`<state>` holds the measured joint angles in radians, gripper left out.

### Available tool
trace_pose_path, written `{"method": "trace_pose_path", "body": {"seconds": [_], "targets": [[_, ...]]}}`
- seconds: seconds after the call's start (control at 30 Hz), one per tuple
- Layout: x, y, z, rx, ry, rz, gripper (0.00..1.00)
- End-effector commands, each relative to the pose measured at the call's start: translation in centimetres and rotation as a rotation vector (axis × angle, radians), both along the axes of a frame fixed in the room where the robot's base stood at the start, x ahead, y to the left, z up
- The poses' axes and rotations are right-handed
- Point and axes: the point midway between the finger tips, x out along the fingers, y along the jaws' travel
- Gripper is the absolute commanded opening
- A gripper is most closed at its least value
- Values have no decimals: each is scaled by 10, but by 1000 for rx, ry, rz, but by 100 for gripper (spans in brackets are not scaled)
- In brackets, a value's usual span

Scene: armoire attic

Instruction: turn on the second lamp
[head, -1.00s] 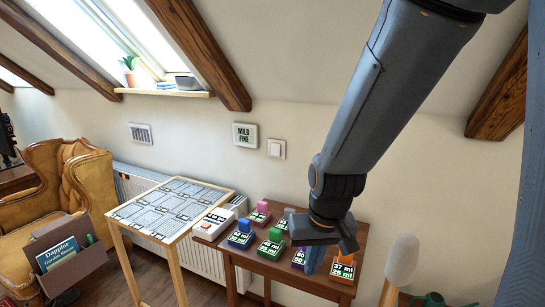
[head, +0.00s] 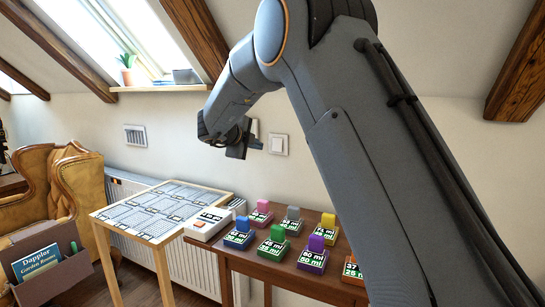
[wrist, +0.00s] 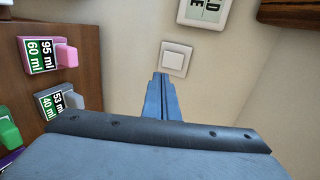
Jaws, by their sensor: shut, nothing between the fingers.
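A white square wall switch (head: 279,144) is on the cream wall above the tables. It also shows in the wrist view (wrist: 176,57), just beyond my fingertips. My gripper (head: 254,143) is raised near the wall, to the left of the switch in the head view. Its blue fingers (wrist: 161,75) are together and empty, pointing toward the switch in the wrist view. I cannot tell whether they touch it. I cannot make out a lamp in these views.
Coloured labelled blocks, such as a blue one (head: 240,234), stand on the brown table (head: 230,262). A white box (head: 208,224) sits at its left end. A grid-topped table (head: 128,235) and radiator (head: 122,187) are farther left. A framed sign (wrist: 207,11) hangs beside the switch.

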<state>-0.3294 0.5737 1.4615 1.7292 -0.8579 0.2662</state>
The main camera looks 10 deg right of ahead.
Motion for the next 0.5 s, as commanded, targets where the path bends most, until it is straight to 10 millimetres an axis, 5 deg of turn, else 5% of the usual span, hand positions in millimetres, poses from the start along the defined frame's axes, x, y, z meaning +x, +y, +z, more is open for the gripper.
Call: {"method": "trace_pose_path", "body": {"seconds": [0.5], "targets": [[8, -6, -5, 7, 0, -10, 0]]}}
